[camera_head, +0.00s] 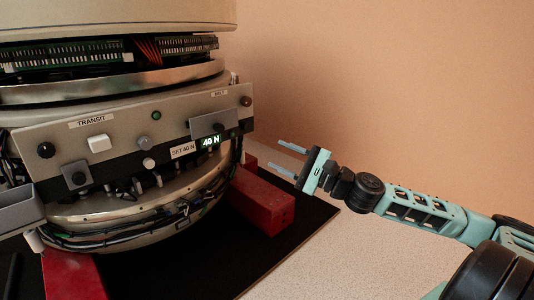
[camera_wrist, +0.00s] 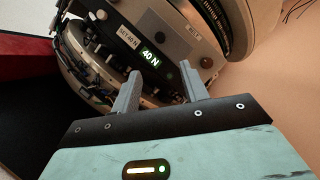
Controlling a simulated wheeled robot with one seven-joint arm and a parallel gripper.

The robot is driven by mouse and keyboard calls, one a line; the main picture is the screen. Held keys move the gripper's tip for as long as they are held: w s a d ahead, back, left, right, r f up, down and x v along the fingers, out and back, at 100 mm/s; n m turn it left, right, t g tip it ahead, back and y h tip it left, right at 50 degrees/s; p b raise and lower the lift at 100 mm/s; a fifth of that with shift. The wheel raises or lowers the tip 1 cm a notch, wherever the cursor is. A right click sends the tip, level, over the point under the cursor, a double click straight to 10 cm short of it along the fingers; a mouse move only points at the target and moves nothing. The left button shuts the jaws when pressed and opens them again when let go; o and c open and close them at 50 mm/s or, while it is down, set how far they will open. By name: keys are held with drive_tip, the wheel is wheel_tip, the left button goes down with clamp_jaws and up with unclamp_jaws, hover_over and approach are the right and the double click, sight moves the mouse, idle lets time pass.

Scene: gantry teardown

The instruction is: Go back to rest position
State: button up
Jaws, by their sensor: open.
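My gripper (camera_head: 289,160) is open and empty at the right of the machine in the head view. Its two grey fingers point left toward the control panel (camera_head: 130,140), apart from it. In the wrist view the open fingers of my gripper (camera_wrist: 160,92) show with nothing between them. The green display (camera_head: 209,142) reads "40 N" beside a "SET 40 N" label (camera_head: 183,151); the display also shows in the wrist view (camera_wrist: 149,57). My arm reaches in from the lower right of the head view.
The round machine stands on red blocks (camera_head: 262,203) over a black mat (camera_head: 225,245). A grey tray-like part (camera_head: 18,210) juts out at the left. Cables run along the machine's lower rim. A plain wall and speckled surface (camera_head: 330,265) leave free room at the right.

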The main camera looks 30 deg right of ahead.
drive_tip(key=s+a+f+n+g+y+p, duration=0.1)
drive_tip(key=s+a+f+n+g+p, duration=0.15)
drive_tip(key=s+a+n+g, duration=0.5)
drive_tip(key=s+a+f+n+g+p, duration=0.2)
drive_tip(key=s+a+f+n+g, duration=0.3)
drive_tip(key=a, duration=0.6)
drive_tip(key=s+n+g+h+p, duration=0.55)
drive_tip(key=s+g+h, duration=0.25)
drive_tip(key=s, duration=0.4)
drive_tip(key=s+r+n+t+h+p, duration=0.2)
drive_tip(key=r+n+p, duration=0.1)
drive_tip(key=r+p, duration=1.9)
drive_tip(key=s+d+r+n+t+h+p, duration=0.1)
drive_tip(key=s+r+n+t+h+p, duration=0.1)
drive_tip(key=r+p, duration=2.1)
wheel_tip(320, 180, up, 15)
drive_tip(key=shift+s+d+f+n+h, duration=0.15)
drive_tip(key=shift+s+f+n+h, duration=0.05)
drive_tip(key=shift+s+n+h, duration=0.55)
